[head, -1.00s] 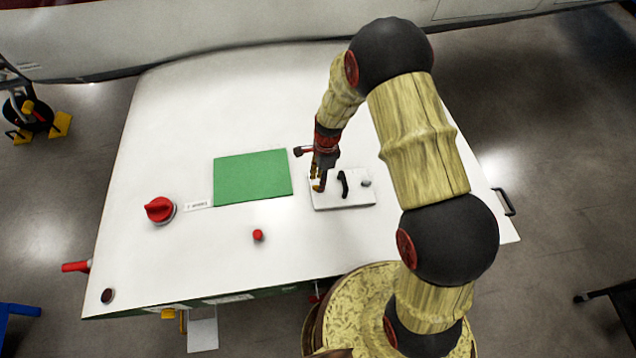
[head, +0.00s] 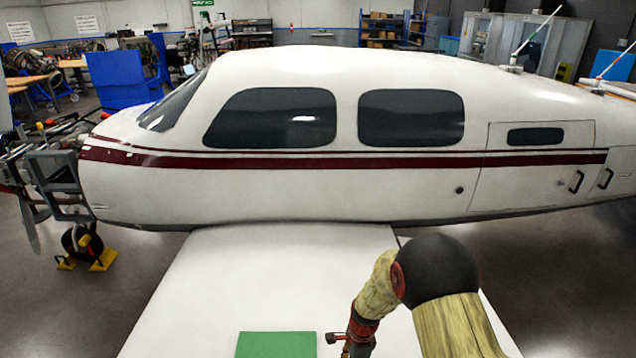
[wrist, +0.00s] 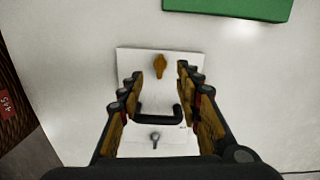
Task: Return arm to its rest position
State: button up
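My gripper (wrist: 160,72) is open in the wrist view, its two dark and orange-brown fingers spread apart with nothing held. It points down over a white plate (wrist: 128,62) with a black handle (wrist: 158,119), an orange knob (wrist: 160,66) and a small grey fitting (wrist: 155,138). The handle shows between the fingers, but I cannot tell how high the gripper is above it. In the head view my arm (head: 440,270) bends over the wing at the lower right. The fingertips and the plate are below the frame there.
A white wing (head: 270,270) carries a green panel (head: 276,344), also in the wrist view (wrist: 230,5). The white aircraft fuselage (head: 330,185) with a dark red stripe stands behind. A wheel with yellow chocks (head: 82,245) is at the left. Floor is open right of the wing.

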jog(key=shift+s+n, duration=0.25)
jog(key=shift+n, duration=0.25)
jog(key=s+n, duration=0.1)
jog(key=s+n+g, duration=0.1)
jog(key=s+n, duration=0.2)
jog(key=s, duration=0.1)
jog(key=shift+s+d+r+n+g, duration=0.15)
jog(key=shift+d+r+n+g, duration=0.15)
jog(key=shift+d+r, duration=0.1)
jog(key=s+d+r+n+t+b, duration=0.3)
jog(key=s+r+b, duration=0.5)
jog(key=b, duration=0.4)
jog(key=s+d+r+n+t+h+b, duration=0.1)
jog(key=s+d+r+n+t+b, duration=0.3)
jog(key=s+r+n+b, duration=0.4)
jog(key=t+b, duration=0.1)
jog(key=b, duration=0.3)
jog(key=shift+r+b, duration=0.25)
jog(key=shift+b, duration=0.1)
jog(key=shift+s, duration=0.1)
